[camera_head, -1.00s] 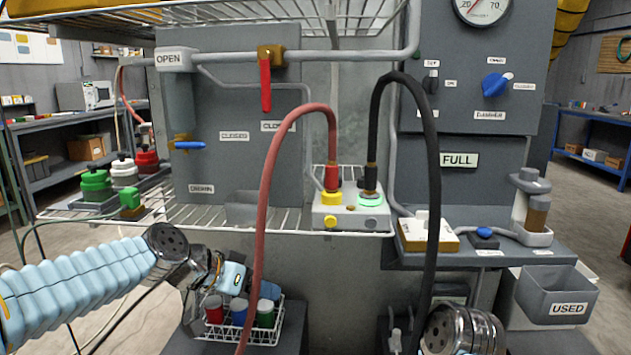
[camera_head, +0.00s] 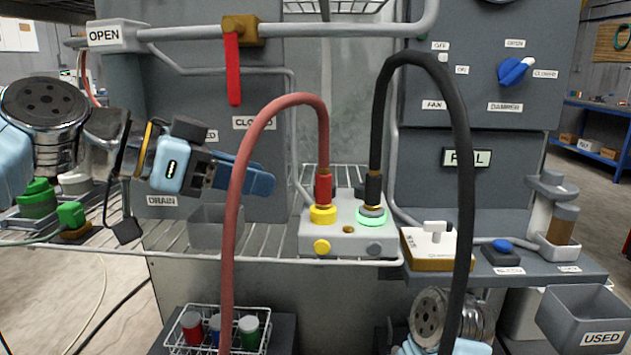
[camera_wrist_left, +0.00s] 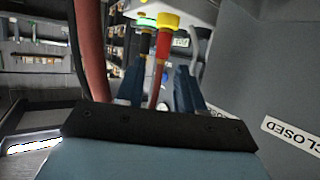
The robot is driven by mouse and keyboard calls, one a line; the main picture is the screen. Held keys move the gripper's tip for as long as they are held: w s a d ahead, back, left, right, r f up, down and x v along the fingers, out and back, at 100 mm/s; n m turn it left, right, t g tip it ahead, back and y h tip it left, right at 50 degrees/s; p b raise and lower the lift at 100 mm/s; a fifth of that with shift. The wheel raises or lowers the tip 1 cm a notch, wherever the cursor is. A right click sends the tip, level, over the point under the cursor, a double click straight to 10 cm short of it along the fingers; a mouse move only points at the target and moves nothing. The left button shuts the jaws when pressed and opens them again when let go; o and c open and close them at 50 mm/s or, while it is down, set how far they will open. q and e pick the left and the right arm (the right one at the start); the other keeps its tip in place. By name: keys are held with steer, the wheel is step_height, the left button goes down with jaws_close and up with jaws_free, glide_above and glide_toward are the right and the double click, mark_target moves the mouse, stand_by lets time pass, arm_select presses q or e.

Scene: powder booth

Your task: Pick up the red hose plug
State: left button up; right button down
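The red hose plug (camera_head: 324,187) stands upright in the yellow ring socket (camera_head: 323,214) of the grey box (camera_head: 347,240); its red hose (camera_head: 239,180) arches up and down to the left. My left gripper (camera_head: 262,181) is left of the plug and apart from it, its fingers pointing right, partly behind the hose. In the left wrist view the red plug (camera_wrist_left: 162,47) shows beyond and between the two blue fingers (camera_wrist_left: 158,88), which are spread and empty. Only my right wrist shows at the bottom right; its fingers are out of frame.
A black hose plug (camera_head: 373,188) stands in the green-lit socket close right of the red one. A red-handled valve (camera_head: 234,68) is above my left gripper. A wire basket (camera_head: 218,335) with several coloured jars is below. The wire shelf (camera_head: 270,240) left of the box is bare.

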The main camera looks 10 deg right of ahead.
mark_target(330, 191)
arm_select(q)
steer(key=x, duration=0.8)
steer(key=shift+w+d+p, duration=0.15)
steer(key=shift+w+p, duration=0.15)
steer(key=shift+p, duration=0.05)
steer(key=shift+p+x, duration=0.6)
steer(key=shift+x, duration=2.1)
steer(key=shift+w, duration=0.2)
jaws_close()
steer(key=shift+r, duration=0.15)
